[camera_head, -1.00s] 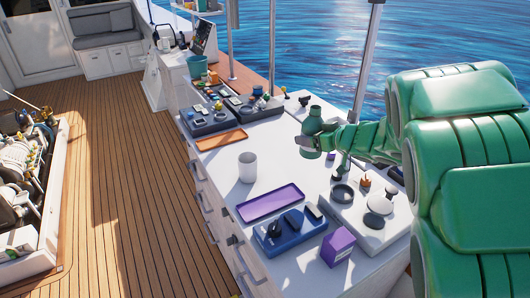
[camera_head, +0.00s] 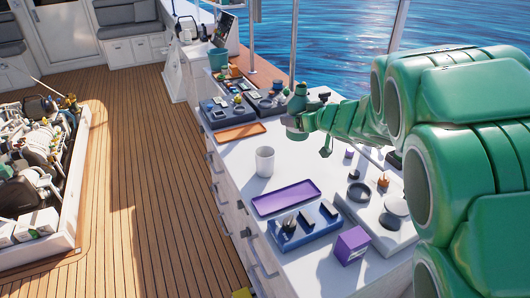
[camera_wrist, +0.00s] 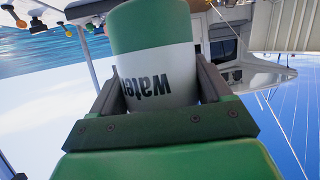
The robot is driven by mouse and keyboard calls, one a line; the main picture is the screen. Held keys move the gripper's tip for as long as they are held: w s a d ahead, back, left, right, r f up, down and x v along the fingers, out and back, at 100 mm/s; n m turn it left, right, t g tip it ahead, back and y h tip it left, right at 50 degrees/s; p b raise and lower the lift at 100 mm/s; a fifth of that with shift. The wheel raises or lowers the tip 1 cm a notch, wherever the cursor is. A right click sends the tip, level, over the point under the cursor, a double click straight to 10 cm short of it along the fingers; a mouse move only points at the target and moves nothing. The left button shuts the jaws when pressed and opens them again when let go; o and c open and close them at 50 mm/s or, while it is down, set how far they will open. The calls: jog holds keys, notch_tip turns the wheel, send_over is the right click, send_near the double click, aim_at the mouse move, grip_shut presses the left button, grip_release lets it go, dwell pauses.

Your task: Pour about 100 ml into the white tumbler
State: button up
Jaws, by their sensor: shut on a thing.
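The white tumbler (camera_head: 265,161) stands upright on the white counter, behind the purple tray. My gripper (camera_head: 293,126) is beyond it and to its right, above the counter. It is shut on a green and white bottle (camera_head: 298,100), which looks about upright in the head view. In the wrist view my gripper (camera_wrist: 158,85) has a finger on each side of the bottle (camera_wrist: 155,30). Its white band carries the word "water", upside down in that picture. The bottle's mouth and the tumbler's inside are not clearly visible.
A purple tray (camera_head: 286,198), a blue organizer (camera_head: 302,228), a purple box (camera_head: 351,244) and a grey holder (camera_head: 375,222) stand nearer on the counter. An orange tray (camera_head: 240,132) lies behind the tumbler. The counter around the tumbler is clear.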

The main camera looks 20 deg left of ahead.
jog(key=s+a+f, duration=0.1)
jog(key=s+a, duration=0.3)
jog(key=a, duration=0.3)
jog(key=s+a+f, duration=0.1)
jog(key=s+a, duration=0.4)
jog(key=a, duration=0.3)
notch_tip(320, 180, down, 16)
jog(key=shift+w+d+r, duration=0.1)
jog(key=shift+w+r, duration=0.05)
jog(key=shift+r, duration=0.05)
jog(key=shift+d, duration=0.1)
dwell(0.5)
